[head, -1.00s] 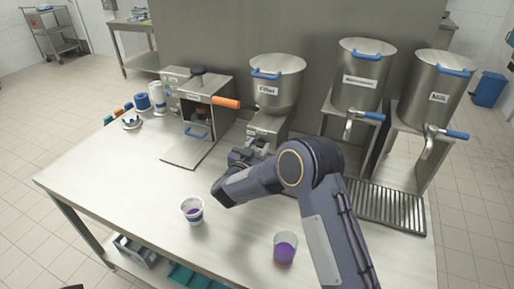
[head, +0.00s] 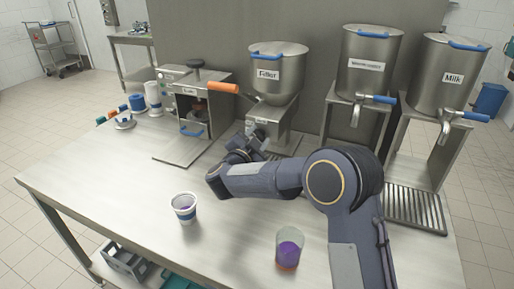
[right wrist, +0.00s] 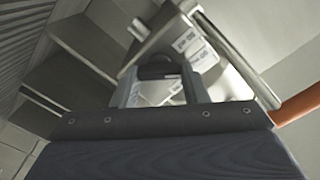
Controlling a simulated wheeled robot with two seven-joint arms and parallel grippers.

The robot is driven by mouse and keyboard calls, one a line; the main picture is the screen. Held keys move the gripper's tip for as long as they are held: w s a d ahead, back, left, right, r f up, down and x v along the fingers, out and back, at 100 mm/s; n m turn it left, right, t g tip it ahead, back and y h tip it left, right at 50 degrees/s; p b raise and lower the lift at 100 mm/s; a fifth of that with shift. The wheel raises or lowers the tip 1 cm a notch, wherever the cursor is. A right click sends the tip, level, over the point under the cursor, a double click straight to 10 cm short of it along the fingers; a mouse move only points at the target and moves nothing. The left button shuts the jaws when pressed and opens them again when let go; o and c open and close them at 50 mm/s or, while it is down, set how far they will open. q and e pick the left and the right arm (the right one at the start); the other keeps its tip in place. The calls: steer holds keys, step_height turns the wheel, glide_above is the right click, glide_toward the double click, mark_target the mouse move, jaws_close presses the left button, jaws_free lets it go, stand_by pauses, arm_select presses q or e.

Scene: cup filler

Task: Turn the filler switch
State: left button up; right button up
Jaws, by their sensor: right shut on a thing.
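The filler (head: 278,75) is a steel hopper with a blue-handled lid and a "Filler" label, on a steel stand behind the table's middle. My right gripper (head: 250,143) is at the front of its lower housing, which carries small labels. In the right wrist view my gripper's (right wrist: 160,78) two fingers are closed on a dark filler switch (right wrist: 158,70), mostly hidden between them. In the head view the switch is hidden by my gripper. My left gripper is out of view.
A sealing machine with an orange handle (head: 222,88) is left of the filler. Two tapped dispensers (head: 370,60) stand right, beside a drip grate (head: 416,208).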

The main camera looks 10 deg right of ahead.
steer(key=shift+f+m+b, duration=0.1)
steer(key=shift+m+b, duration=0.4)
steer(key=o, duration=1)
steer(key=b+v, duration=0.1)
steer(key=v, duration=0.7)
